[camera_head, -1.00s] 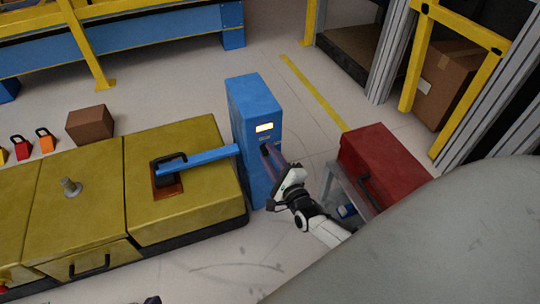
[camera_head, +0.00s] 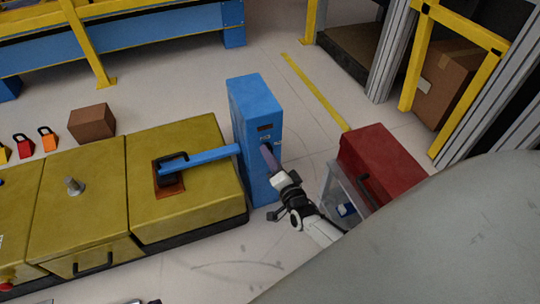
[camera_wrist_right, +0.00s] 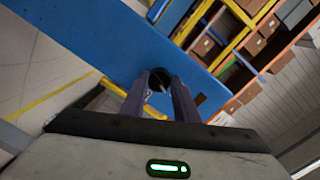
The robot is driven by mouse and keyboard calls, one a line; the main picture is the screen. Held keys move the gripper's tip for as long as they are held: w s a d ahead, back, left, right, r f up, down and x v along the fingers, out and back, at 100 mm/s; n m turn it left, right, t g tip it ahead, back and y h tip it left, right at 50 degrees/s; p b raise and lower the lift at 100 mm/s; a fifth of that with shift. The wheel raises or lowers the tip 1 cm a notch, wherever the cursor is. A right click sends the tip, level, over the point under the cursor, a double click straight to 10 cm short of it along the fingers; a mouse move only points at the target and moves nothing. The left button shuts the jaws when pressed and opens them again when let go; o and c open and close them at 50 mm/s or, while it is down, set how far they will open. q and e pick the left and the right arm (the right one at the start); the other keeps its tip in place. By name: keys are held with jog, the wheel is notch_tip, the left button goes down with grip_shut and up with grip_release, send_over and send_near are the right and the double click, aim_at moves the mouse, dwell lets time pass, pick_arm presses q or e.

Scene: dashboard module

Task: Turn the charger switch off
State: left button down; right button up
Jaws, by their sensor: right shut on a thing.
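The charger is the tall blue box (camera_head: 255,100); it also shows in the right wrist view (camera_wrist_right: 85,40). Its small front display (camera_head: 264,127) is dark. A blue bar (camera_head: 205,158) runs from its left side to the yellow unit. My right gripper (camera_head: 266,149) is at the charger's front face, below the display. In the right wrist view its two fingers are closed around the round black switch (camera_wrist_right: 160,77). The fingers partly hide the switch, so its exact setting is hard to read. My left gripper does not show clearly in any view.
Yellow cabinets (camera_head: 185,215) stand left of the charger. A red box (camera_head: 385,155) on a grey stand is close to the right of my right arm. A brown box (camera_head: 91,123) and coloured padlocks lie behind the cabinets. The floor behind the charger is clear.

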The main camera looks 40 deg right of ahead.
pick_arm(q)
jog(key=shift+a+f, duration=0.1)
pick_arm(e)
jog(key=shift+f+n, duration=0.1)
jog(key=shift+n, duration=1.4)
jog(key=o, duration=1.1)
jog(key=shift+h, duration=0.3)
jog(key=shift+c, duration=0.2)
jog(key=shift+s, duration=0.1)
pick_arm(q)
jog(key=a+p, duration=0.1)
jog(key=p, duration=0.1)
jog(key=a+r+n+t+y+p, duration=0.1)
jog(key=p, duration=0.1)
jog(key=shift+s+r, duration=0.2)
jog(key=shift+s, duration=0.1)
pick_arm(e)
jog(key=v, duration=1)
jog(key=shift+a, duration=0.1)
